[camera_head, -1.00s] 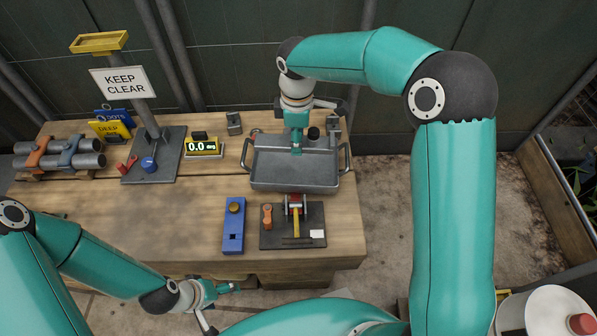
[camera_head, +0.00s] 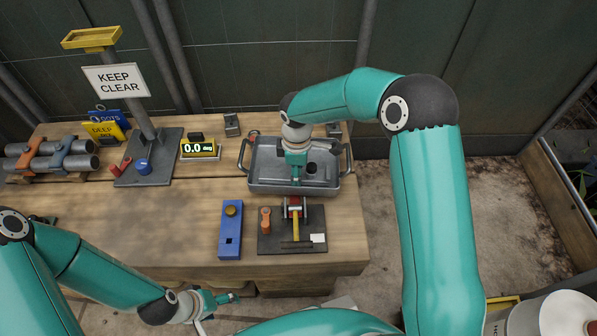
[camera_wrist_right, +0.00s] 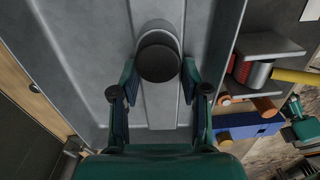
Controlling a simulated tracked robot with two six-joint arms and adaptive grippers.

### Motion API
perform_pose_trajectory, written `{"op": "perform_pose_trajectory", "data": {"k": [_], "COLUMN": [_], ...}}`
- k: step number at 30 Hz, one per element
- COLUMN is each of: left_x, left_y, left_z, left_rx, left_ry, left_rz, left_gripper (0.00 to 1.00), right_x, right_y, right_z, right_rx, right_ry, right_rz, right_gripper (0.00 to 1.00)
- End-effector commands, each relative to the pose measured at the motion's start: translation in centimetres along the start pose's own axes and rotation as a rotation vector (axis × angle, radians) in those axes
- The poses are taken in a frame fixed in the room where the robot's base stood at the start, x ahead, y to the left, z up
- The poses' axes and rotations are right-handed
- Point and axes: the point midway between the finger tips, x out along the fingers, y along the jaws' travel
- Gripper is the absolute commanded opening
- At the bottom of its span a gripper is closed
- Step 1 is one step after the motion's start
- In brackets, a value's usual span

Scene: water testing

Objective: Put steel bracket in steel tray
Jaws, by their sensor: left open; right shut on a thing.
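The steel tray (camera_head: 260,183), grey with two side handles, sits at the right of the table. My right gripper (camera_head: 300,182) is low over it, pointing down. In the right wrist view its fingers (camera_wrist_right: 159,85) are on either side of a grey piece with a dark round end (camera_wrist_right: 158,60); this also shows in the head view (camera_head: 312,168), inside the tray's outline. I cannot tell whether it touches the floor or is the steel bracket. Small grey steel pieces stand behind the tray, one at left (camera_head: 232,125), one partly hidden at right (camera_head: 333,130). My left gripper (camera_head: 232,298) is open and empty in front of the table.
A dark plate (camera_head: 318,218) with a clamp, yellow handle and orange piece lies before the tray. A blue block (camera_head: 231,240) is beside it. A digital angle display (camera_head: 198,149), a signpost base (camera_head: 130,177) and pipes (camera_head: 55,155) stand left. Left-front table is clear.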

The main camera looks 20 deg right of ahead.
Motion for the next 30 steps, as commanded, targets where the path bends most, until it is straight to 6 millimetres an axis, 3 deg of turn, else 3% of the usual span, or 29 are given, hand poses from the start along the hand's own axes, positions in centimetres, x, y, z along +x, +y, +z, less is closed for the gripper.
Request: {"op": "perform_pose_trajectory", "data": {"k": [8, 9, 10, 22, 30], "left_x": [0.1, 0.1, 0.0, -0.2, -1.5], "left_y": [0.0, 0.0, 0.0, 0.1, 0.6], "left_z": [0.0, 0.0, 0.0, 0.0, 0.0], "left_rx": [0.0, 0.0, 0.0, 0.0, 0.0], "left_ry": [0.0, 0.0, 0.0, 0.0, 0.0], "left_rz": [0.0, 0.0, 0.0, 0.0, 0.0], "left_gripper": [0.75, 0.75, 0.75, 0.75, 0.75], "right_x": [0.1, 0.1, 0.1, -0.4, -4.6], "right_y": [0.0, 0.0, 0.0, 0.0, 0.1], "right_z": [0.0, 0.0, 0.0, 0.0, 0.0], "right_rx": [0.0, 0.0, 0.0, 0.0, 0.001], "right_ry": [0.0, 0.0, 0.0, 0.0, 0.002], "right_rz": [0.001, 0.0, 0.0, 0.001, 0.003], "right_gripper": [0.0, 0.5, 0.55, 0.56, 0.56]}}
